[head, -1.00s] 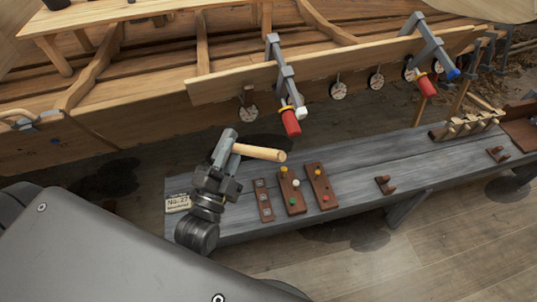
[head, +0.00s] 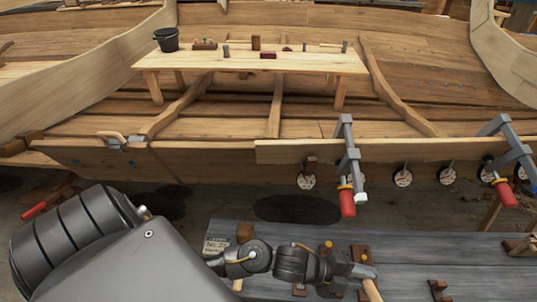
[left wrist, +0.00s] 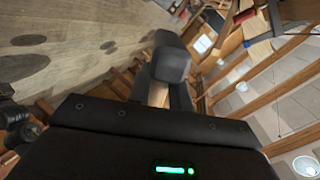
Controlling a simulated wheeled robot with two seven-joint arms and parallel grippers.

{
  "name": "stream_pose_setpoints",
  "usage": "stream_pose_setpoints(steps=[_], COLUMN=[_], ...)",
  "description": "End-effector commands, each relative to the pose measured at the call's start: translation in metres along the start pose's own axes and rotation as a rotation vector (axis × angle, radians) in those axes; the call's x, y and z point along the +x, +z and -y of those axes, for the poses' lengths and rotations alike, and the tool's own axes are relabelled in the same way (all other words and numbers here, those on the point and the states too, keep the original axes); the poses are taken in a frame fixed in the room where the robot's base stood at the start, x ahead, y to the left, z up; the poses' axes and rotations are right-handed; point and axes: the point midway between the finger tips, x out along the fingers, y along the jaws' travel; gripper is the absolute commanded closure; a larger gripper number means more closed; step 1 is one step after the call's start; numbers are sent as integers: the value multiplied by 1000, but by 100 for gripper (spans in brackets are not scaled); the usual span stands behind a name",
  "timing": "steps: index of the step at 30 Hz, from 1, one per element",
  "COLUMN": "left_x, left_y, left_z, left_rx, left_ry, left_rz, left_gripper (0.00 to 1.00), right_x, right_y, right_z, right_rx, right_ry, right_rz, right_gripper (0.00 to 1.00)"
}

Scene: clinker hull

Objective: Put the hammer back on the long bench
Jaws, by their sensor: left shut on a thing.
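The hammer shows in the head view as a pale wooden handle (head: 372,289) pointing down at the lower edge. My left gripper (head: 352,268) is shut on the hammer, above or in front of the long grey bench (head: 300,234). The gripper hides part of the hammer, and I cannot tell its height over the bench. In the left wrist view a short piece of the wooden handle (left wrist: 158,94) shows beside a dark grey block, which may be the hammer's head or a finger. My right gripper is in neither view.
Brown racks (head: 361,252) and a bracket (head: 438,290) sit on the grey bench, with a paper card (head: 215,246) at its left end. The hull plank with clamps (head: 347,190) runs behind. A pale plank table (head: 250,62) with a bucket (head: 166,39) stands farther back.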

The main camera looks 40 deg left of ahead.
Motion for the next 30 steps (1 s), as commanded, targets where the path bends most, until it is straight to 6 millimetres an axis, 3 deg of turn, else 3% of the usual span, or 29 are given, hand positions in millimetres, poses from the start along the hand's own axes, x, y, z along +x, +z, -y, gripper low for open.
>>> stream_pose_setpoints(steps=[7, 11, 15, 19, 24, 30], left_x=[17, 12, -13, -49, -106, -150], left_y=[25, 57, 106, 160, 227, 270], left_z=[-51, -87, -121, -140, -145, -139], left_rx=[172, 322, 492, 622, 734, 783], left_ry=[419, 679, 907, 1052, 1167, 1218], left_rz=[-81, -97, -88, -57, -8, 28], left_gripper=[100, 100, 100, 100, 100, 100], right_x=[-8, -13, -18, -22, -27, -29], right_y=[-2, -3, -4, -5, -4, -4], right_z=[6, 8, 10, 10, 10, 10], right_rx=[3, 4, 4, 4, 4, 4], right_ry=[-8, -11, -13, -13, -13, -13], right_rz=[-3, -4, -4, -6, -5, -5], right_gripper=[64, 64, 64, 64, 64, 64])
